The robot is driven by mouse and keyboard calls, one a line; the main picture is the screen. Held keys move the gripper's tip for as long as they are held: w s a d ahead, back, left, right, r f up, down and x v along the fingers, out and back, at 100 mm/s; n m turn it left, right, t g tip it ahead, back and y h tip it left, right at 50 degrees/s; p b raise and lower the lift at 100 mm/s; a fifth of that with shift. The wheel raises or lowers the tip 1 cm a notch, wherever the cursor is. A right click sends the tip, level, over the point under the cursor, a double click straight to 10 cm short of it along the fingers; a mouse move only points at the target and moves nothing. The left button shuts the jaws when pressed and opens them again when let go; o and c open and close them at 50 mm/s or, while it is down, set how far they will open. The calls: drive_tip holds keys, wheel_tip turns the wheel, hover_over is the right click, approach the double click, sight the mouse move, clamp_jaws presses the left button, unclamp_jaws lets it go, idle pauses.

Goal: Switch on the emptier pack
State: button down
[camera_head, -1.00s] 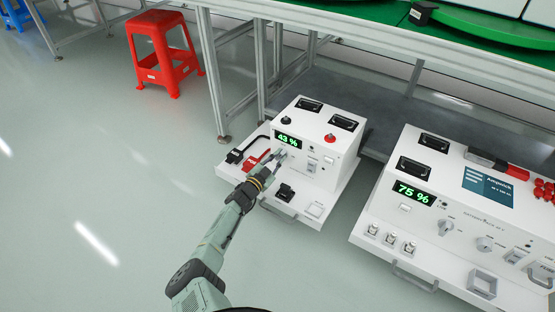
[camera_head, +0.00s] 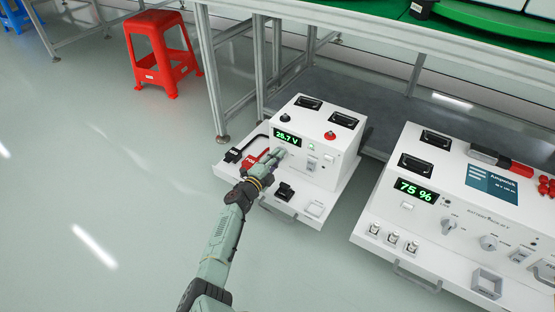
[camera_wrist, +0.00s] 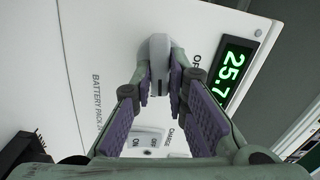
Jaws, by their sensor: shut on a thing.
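The left battery pack (camera_head: 318,171) is a white box on a low white base; its green display (camera_head: 287,138) reads 25.7 V. My gripper (camera_head: 277,154) is at that front, below the display. In the wrist view, my gripper (camera_wrist: 166,88) is shut on a grey rotary knob (camera_wrist: 158,48) beside the display (camera_wrist: 236,72). A rocker switch (camera_wrist: 146,139) marked ON and OFF is nearby.
A metal-framed bench (camera_head: 400,44) stands over and behind the left pack. A red plug (camera_head: 256,160) and a black connector (camera_head: 285,192) sit on the left pack's base, close to my gripper. A red stool (camera_head: 160,50) stands at the upper left. The floor at left is clear.

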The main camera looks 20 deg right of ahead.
drive_tip(key=shift+f+m, duration=0.1)
drive_tip(key=shift+m, duration=0.8)
drive_tip(key=c, duration=1.6)
unclamp_jaws()
drive_tip(key=o, duration=0.4)
wheel_tip(320, 180, up, 11)
drive_tip(key=shift+w+a+f, duration=0.15)
drive_tip(key=shift+f, duration=0.05)
drive_tip(key=shift+a, duration=0.1)
drive_tip(key=c, duration=0.4)
drive_tip(key=shift+f, duration=0.15)
